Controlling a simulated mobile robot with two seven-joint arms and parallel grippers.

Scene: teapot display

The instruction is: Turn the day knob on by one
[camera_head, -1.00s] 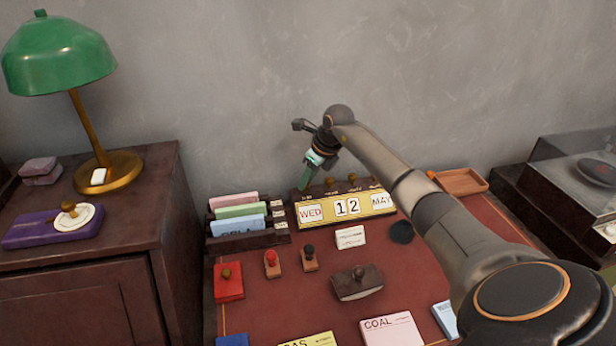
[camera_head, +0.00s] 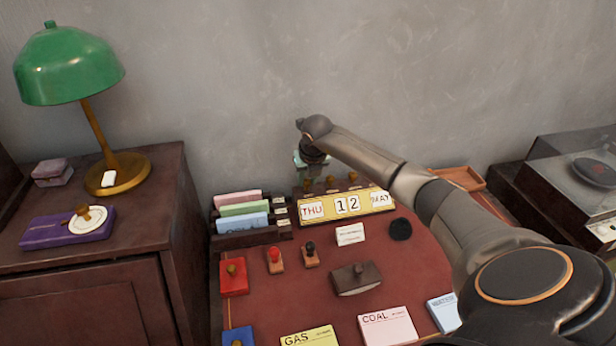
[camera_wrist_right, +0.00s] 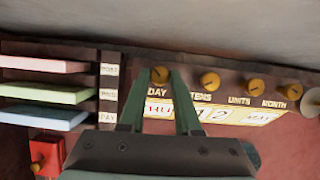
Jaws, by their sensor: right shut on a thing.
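The desk calendar (camera_head: 362,204) has a yellow front and reads THU, 1, 2, MAY. Its dark top carries a row of round brass knobs. In the right wrist view the day knob (camera_wrist_right: 160,75) sits above the word DAY, between the two green fingers of my right gripper (camera_wrist_right: 162,80), which is shut on it. In the head view my right gripper (camera_head: 312,165) comes down from above at the calendar's left end, mostly hidden behind its own wrist. My left gripper is not in view.
The tens knob (camera_wrist_right: 210,82), units knob (camera_wrist_right: 255,87) and month knob (camera_wrist_right: 291,91) stand to the right. A card rack (camera_head: 250,240) stands close on the left. Stamps, a blotter (camera_head: 357,279) and labelled cards lie in front. The wall is behind.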

